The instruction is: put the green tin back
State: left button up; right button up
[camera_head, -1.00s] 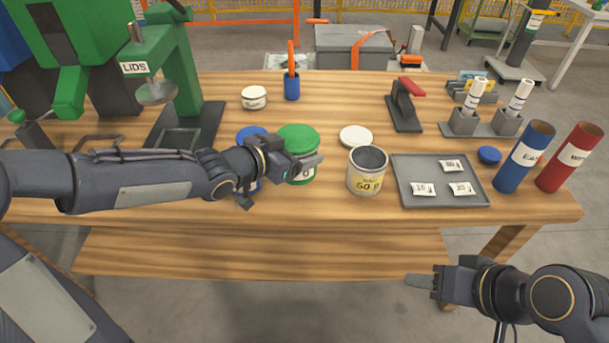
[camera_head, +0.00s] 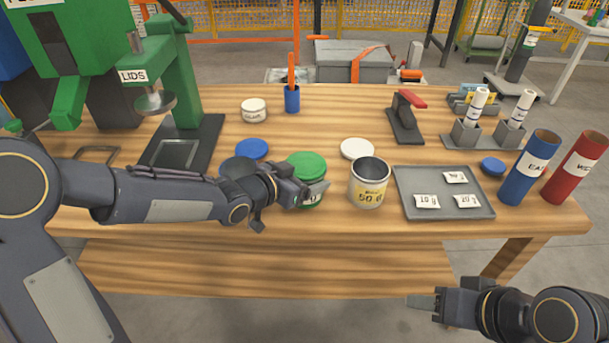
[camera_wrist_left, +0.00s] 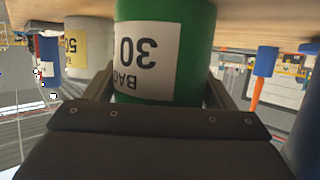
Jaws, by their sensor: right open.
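The green tin (camera_head: 306,168), with a green lid and a white label reading 30, stands upright near the table's front, left of the grey 50 tin (camera_head: 368,190). My left gripper (camera_head: 312,194) is shut on it from the front left. In the left wrist view the fingers lie against both sides of the green tin (camera_wrist_left: 165,45), which appears upside down there. Its base is cut off, so I cannot tell whether it touches the table. My right gripper (camera_head: 424,302) is open and empty in front of the table, at the lower right.
A blue lid (camera_head: 252,149) is just behind my left arm. A white lid (camera_head: 357,149) lies behind the 50 tin. A grey tray (camera_head: 408,208) with several packets is to the right. A green press (camera_head: 180,80) marked LIDS stands at the left.

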pick_arm(q)
jog(key=shift+o, duration=0.4)
jog(key=shift+r, duration=0.1)
jog(key=shift+s+a+r, duration=0.1)
jog(key=shift+r, duration=0.1)
jog(key=p+v, duration=0.4)
jog(key=v, duration=0.7)
jog(key=shift+s+a, duration=0.25)
jog(key=shift+s, duration=0.05)
